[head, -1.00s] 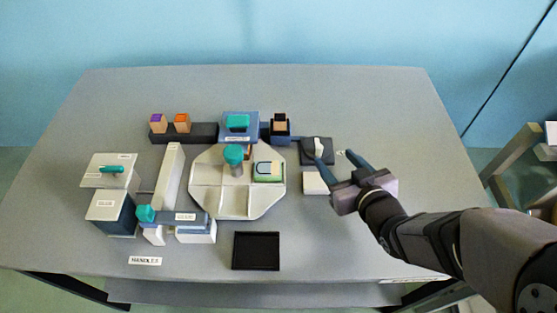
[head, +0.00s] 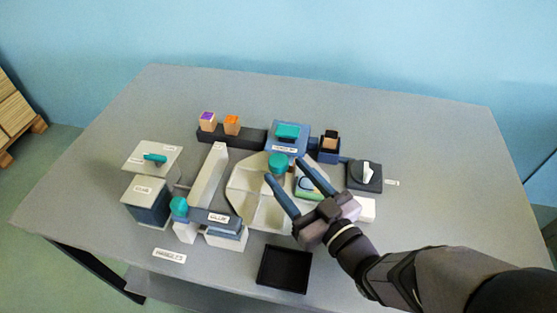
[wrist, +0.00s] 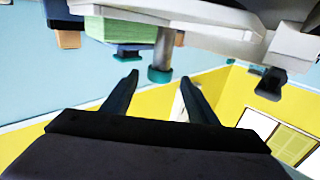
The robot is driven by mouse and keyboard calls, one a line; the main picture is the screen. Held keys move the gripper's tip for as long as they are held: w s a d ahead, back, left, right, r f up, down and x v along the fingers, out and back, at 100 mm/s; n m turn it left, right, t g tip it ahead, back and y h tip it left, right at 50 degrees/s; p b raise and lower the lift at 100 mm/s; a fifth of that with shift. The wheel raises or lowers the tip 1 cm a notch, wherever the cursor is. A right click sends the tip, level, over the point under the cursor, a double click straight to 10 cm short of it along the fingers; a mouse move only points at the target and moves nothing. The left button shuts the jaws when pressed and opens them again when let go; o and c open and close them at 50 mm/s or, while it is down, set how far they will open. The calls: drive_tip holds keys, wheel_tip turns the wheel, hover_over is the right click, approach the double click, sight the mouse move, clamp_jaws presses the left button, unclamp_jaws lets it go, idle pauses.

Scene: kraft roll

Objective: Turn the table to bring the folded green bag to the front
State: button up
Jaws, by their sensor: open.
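The turntable (head: 243,183) is a cream, many-sided tray split into compartments by low walls. A post with a teal cap (head: 279,160) stands at its centre. The folded green bag (head: 308,186), green with a paler top, lies in its right compartment, partly covered by my finger. My gripper (head: 284,168) is open above the right part of the turntable, fingers pointing at the post. In the wrist view, which looks upside down, the teal cap (wrist: 159,75) shows between and beyond the fingertips, and a green block (wrist: 120,29) shows beside it. I see no contact with the post.
A black square tray (head: 284,269) lies in front of the turntable. A long pale block (head: 208,175) and blue-grey boxes (head: 146,201) stand at left. A blue box (head: 287,138) with a teal handle is behind. A dark dial plate (head: 364,176) sits at right. The table's far right is clear.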

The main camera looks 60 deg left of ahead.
sight(283, 169)
drive_tip(key=shift+a+p, duration=0.3)
drive_tip(key=shift+a, duration=2.15)
clamp_jaws()
